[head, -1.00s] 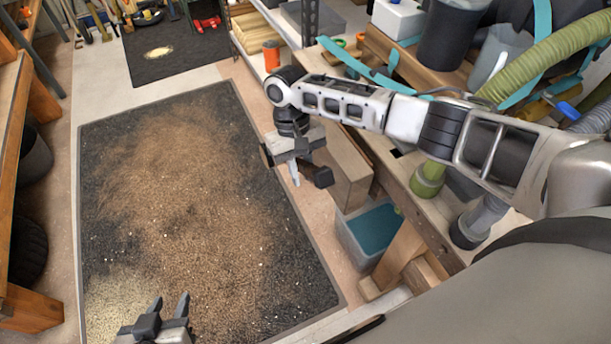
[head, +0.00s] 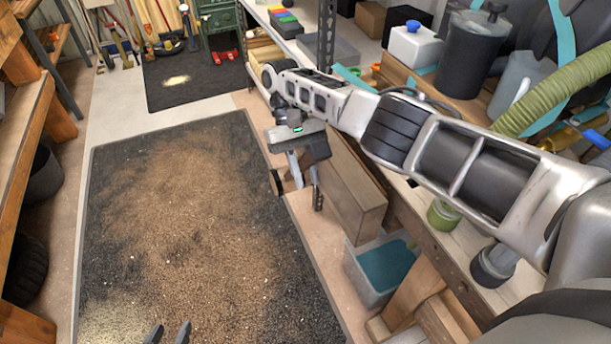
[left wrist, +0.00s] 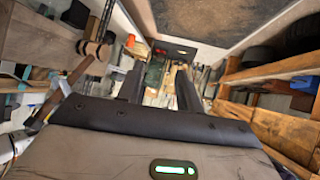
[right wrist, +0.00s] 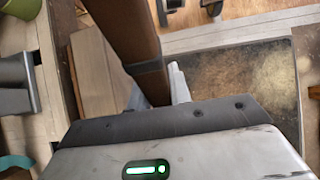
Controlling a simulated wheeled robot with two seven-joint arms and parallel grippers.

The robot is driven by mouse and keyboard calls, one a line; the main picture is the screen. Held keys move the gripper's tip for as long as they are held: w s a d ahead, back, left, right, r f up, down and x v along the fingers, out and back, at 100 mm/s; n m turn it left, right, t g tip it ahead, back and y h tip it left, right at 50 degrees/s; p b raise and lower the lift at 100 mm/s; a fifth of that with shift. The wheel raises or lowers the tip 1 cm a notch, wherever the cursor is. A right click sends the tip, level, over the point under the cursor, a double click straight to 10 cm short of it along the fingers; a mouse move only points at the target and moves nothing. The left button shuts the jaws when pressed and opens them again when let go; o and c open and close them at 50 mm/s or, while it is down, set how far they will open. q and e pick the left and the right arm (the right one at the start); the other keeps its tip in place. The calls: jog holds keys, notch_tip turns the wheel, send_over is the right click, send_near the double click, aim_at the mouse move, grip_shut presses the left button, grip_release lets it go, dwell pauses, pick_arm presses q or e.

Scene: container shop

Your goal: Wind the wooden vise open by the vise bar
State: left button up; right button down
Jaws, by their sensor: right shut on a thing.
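The wooden vise (head: 352,203) shows as a big wooden jaw block at the bench's left side; it also shows in the right wrist view (right wrist: 97,75). My right gripper (head: 304,178) is beside the block's left end, fingers pointing down. In the right wrist view, the brown vise bar (right wrist: 128,32), with a dark band, runs down to between the fingers, and the gripper is shut on it. The fingers partly hide it. In the head view the bar is hard to make out. My left gripper (head: 168,335) is open and empty at the bottom edge, fingertips apart.
The workbench (head: 432,225) carries jugs and hoses behind my right arm. A clear bin with blue-green contents (head: 381,268) stands below the vise. A dark mat (head: 185,215) strewn with shavings covers the floor left of it, with free room above.

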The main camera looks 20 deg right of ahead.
dwell(0.3)
pick_arm(q)
jog(key=shift+w+r+t, duration=0.25)
jog(key=shift+w+t, duration=0.05)
jog(key=c, duration=0.7)
jog(key=w+d+r+m+t+h, duration=0.1)
jog(key=w+r+m, duration=0.1)
jog(key=w+d+r+m+t, duration=0.1)
jog(key=w+d+r+m, duration=0.1)
jog(key=m, duration=0.1)
jog(key=w+d+r+m+t+h, duration=0.1)
jog(key=w+d+r+m, duration=0.1)
jog(key=w+r+m, duration=0.1)
jog(key=shift+t+h, duration=0.3)
jog(key=shift+t, duration=0.1)
grip_shut()
jog(key=s+d+r+m+g+h, duration=0.2)
jog(key=d+r+m+g+h, duration=0.4)
jog(key=m, duration=0.9)
jog(key=s+d+r+m+g+h, duration=0.15)
jog(key=d+m+g+h, duration=0.25)
jog(key=d+m+h, duration=0.7)
jog(key=w+d+r+m+y, duration=0.3)
jog(key=w+d+y, duration=0.1)
jog(key=d, duration=0.3)
jog(key=shift+w+m, duration=0.3)
jog(key=shift+w, duration=0.35)
